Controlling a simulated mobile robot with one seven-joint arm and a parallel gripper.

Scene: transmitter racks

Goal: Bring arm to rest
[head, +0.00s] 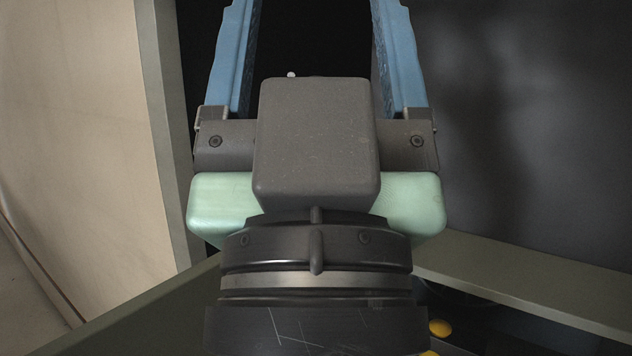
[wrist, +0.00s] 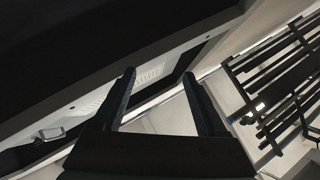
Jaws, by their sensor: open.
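My gripper (head: 312,40) fills the middle of the head view, with its two blue fingers pointing up the picture and spread wide apart. Nothing shows between the fingers there except a dark area. The fingertips run out of the top of the head view. In the wrist view my gripper (wrist: 158,90) shows its two dark fingers apart and empty, with pale floor or panel seen between them.
A pale panel (head: 80,120) with a grey-green edge stands left of my gripper, and a dark grey surface (head: 530,130) lies to the right. A greenish ledge (head: 530,285) runs at lower right. The wrist view shows a dark slatted rack (wrist: 280,85) at right and a handle (wrist: 50,133) at left.

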